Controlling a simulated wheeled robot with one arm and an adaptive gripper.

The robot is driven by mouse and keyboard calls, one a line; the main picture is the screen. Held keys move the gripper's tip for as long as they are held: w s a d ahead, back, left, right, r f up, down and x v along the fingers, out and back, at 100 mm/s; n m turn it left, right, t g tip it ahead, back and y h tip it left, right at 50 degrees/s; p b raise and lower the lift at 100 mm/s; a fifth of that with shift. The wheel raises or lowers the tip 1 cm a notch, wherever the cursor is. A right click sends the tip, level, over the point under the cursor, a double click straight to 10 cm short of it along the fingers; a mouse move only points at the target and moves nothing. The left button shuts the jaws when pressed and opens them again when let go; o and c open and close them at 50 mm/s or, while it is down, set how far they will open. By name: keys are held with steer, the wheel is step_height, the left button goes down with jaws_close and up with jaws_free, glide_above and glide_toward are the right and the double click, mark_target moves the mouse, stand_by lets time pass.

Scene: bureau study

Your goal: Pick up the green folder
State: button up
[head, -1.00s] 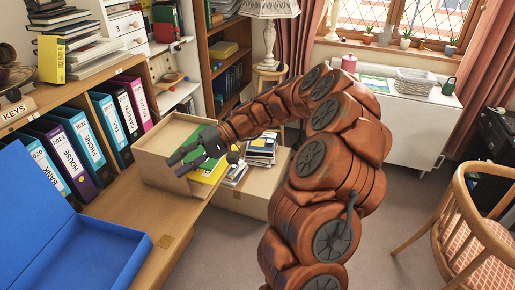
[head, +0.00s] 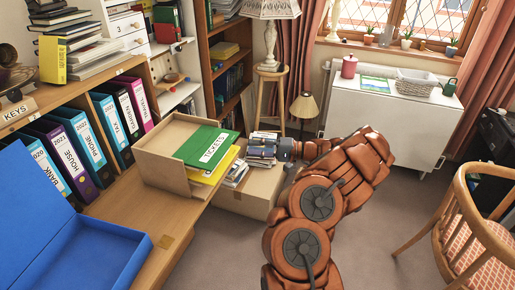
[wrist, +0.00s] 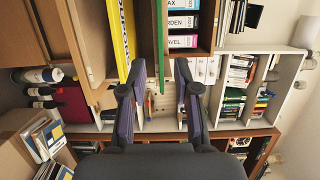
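The green folder (head: 214,146), with a white label reading TICKETS, leans in the open cardboard box (head: 163,178) on the desk, with a yellow folder (head: 222,166) beside it. My gripper (head: 270,149) is to the right of the folder, apart from it, by a stack of books. Its fingers are hard to make out in the head view. In the wrist view my gripper (wrist: 158,88) has both fingers spread with nothing between them.
An open blue box file (head: 85,255) lies at the front left. Books lie on a closed carton (head: 255,192) on the floor. A wooden chair (head: 470,225) stands at the right; the carpet between is clear.

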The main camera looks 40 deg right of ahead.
steer(key=b+x, duration=0.2)
steer(key=x, duration=0.6)
steer(key=shift+a, duration=0.1)
stand_by(0.4)
jaws_close()
stand_by(0.5)
steer(key=shift+r+b, duration=0.2)
steer(key=shift+b, duration=0.3)
